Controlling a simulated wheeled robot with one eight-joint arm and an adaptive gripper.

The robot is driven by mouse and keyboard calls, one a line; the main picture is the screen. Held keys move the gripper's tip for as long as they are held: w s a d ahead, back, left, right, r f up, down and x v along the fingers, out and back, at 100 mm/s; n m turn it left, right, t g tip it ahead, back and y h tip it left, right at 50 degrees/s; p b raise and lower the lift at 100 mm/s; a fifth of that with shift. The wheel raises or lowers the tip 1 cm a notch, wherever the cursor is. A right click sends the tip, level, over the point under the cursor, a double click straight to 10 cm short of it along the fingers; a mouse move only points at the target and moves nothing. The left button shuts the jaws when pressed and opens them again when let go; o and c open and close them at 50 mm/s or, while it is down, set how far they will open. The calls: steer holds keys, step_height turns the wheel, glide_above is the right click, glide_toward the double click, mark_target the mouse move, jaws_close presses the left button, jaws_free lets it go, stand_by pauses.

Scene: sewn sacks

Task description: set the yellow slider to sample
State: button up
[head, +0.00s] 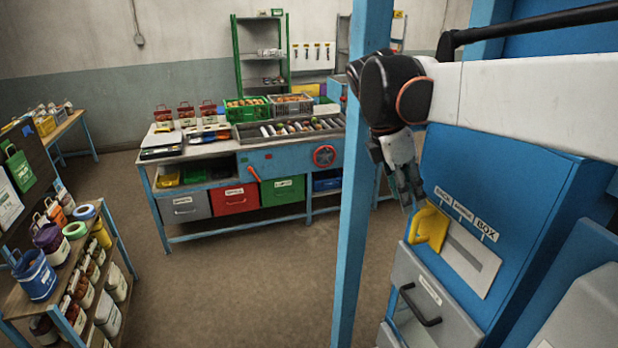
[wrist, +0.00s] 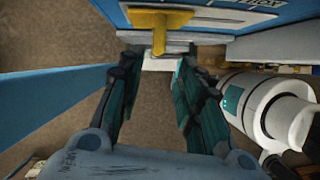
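The yellow slider (head: 429,226) sits at the left end of a pale slotted plate (head: 470,259) on the blue machine. Three labels stand above the plate. The right one reads BOX; the other two are too small to read surely. The slider is by the leftmost label. My gripper (head: 408,188) is just above and left of the slider in the head view. In the wrist view my gripper (wrist: 159,62) is open, its dark fingers apart with nothing between them. The slider (wrist: 160,19) shows just past the fingertips, its stem roughly centred between them.
A grey drawer with a dark handle (head: 420,306) is below the plate. A blue post (head: 356,180) stands close left of my arm. A workbench with coloured drawers (head: 235,198) stands behind, and a shelf of goods (head: 75,270) at left. The floor between is clear.

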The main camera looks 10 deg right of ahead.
mark_target(412, 237)
steer(key=x, duration=1)
steer(key=shift+w+d+p, duration=0.1)
steer(key=shift+w+p, duration=0.05)
steer(key=shift+p, duration=0.15)
jaws_close()
